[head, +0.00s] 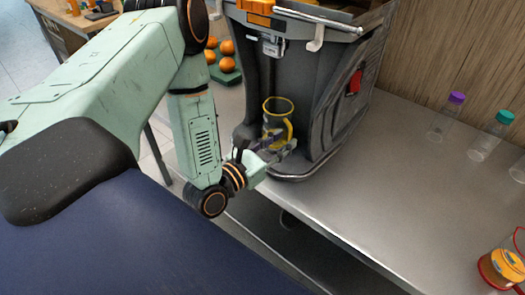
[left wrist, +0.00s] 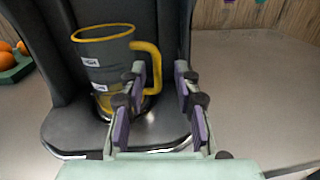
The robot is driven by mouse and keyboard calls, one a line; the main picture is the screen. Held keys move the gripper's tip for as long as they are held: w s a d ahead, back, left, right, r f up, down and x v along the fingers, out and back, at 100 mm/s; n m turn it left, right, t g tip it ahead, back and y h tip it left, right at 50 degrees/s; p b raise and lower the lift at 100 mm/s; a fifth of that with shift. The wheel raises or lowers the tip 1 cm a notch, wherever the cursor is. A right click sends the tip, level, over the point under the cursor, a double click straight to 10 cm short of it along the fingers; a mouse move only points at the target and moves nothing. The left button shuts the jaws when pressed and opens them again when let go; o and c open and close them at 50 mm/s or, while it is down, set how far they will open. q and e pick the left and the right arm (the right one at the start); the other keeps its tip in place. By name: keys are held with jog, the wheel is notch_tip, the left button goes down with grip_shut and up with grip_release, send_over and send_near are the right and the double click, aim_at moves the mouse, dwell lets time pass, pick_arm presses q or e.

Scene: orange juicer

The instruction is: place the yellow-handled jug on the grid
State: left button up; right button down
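The yellow-handled jug (head: 276,112) is a clear jug with a yellow rim and handle. It stands upright in the recess at the foot of the juicer (head: 330,100). It also shows in the left wrist view (left wrist: 98,62), with its handle to the right. The grid under it is mostly hidden; a bright round edge shows at the jug's foot. My left gripper (head: 272,150) is at the front of the jug. In the left wrist view its fingers (left wrist: 162,100) are apart, with the handle's outer side in line with the gap. My right gripper is out of view.
A red-trimmed container (head: 503,268) stands at the counter's right edge. Bottles with purple (head: 457,97) and teal (head: 505,117) caps stand by the wall. The counter (head: 390,190) is clear in the middle.

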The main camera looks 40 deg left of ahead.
pick_arm(q)
jog(key=s+a+p, duration=0.1)
jog(key=s, duration=0.6)
